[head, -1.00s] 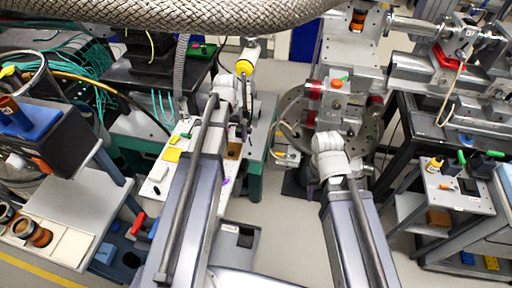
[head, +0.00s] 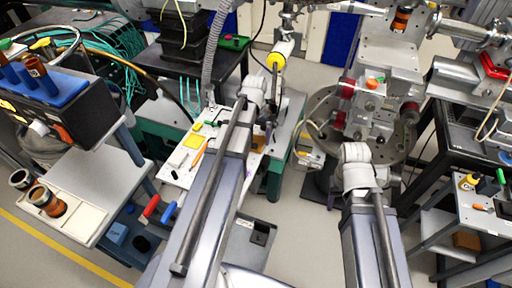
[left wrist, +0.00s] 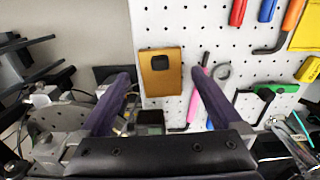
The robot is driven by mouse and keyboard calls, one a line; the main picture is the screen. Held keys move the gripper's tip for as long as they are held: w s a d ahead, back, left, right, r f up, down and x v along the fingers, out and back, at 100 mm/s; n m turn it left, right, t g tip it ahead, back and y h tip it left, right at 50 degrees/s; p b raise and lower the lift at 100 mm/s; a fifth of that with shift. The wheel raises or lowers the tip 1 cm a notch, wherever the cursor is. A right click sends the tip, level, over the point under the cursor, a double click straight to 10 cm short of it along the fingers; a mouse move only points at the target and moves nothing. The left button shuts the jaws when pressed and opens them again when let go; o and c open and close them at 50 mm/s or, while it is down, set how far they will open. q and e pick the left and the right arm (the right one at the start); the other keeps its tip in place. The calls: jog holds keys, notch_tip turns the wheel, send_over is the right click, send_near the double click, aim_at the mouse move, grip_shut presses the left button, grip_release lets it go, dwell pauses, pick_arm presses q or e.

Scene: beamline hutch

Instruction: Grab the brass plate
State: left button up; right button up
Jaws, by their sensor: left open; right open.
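The brass plate (left wrist: 161,72) is a flat gold rectangle with a dark square near its top. In the left wrist view it lies on the white pegboard (left wrist: 180,22). My left gripper (left wrist: 161,78) is open, with one finger to each side of the plate and clear gaps between. The fingers do not visibly touch it; how far above it they are I cannot tell. In the head view the plate is a small brown-gold patch (head: 258,143) beside my left arm, partly covered. My right arm shows in the head view, but its fingers are hidden behind its wrist.
A pink-handled tool (left wrist: 195,100) lies close beside my right-hand finger in the left wrist view. Red, blue and orange tools and a green block (left wrist: 272,92) lie further right. In the head view a grey cart (head: 90,185) stands left, with open floor in front.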

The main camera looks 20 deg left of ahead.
aim_at(255, 143)
pick_arm(q)
notch_tip(255, 143, down, 3)
jog(key=shift+f+b, duration=0.1)
jog(key=shift+b, duration=0.95)
pick_arm(e)
notch_tip(255, 143, down, 3)
jog(key=shift+r, duration=0.1)
pick_arm(q)
jog(key=shift+s, duration=0.1)
jog(key=shift+c, duration=0.2)
grip_shut()
